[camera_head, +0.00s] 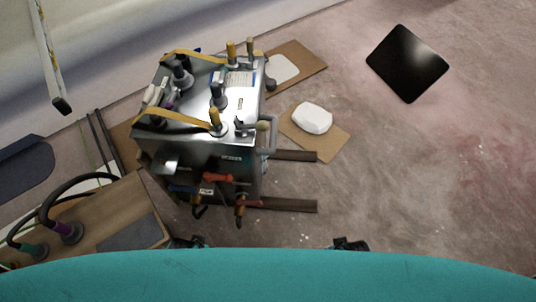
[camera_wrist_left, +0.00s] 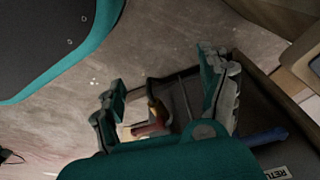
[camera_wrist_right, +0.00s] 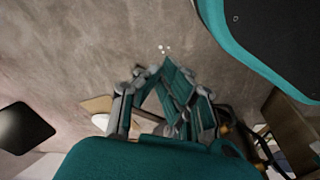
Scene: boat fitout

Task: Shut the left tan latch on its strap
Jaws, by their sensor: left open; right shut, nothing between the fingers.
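A metal box (camera_head: 205,150) stands left of centre in the head view, with two tan straps across its top. The far strap (camera_head: 190,55) ends near an upright tan-gripped latch (camera_head: 231,50). The near strap (camera_head: 172,116) ends near another upright tan-gripped latch (camera_head: 214,117). I cannot tell which latch is the left one. My left gripper (camera_wrist_left: 165,98) is open and empty, its fingers spread before the box's front side in the left wrist view. My right gripper (camera_wrist_right: 156,78) is shut and empty over bare floor. In the head view only their tips show at the bottom edge, apart from the latches.
Red-handled (camera_head: 216,177) and dark fittings stick out of the box's front. A metal handle (camera_head: 271,135) is on its right side. A wooden case with cables (camera_head: 110,220) stands lower left. A white lump lies on cardboard (camera_head: 327,143).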

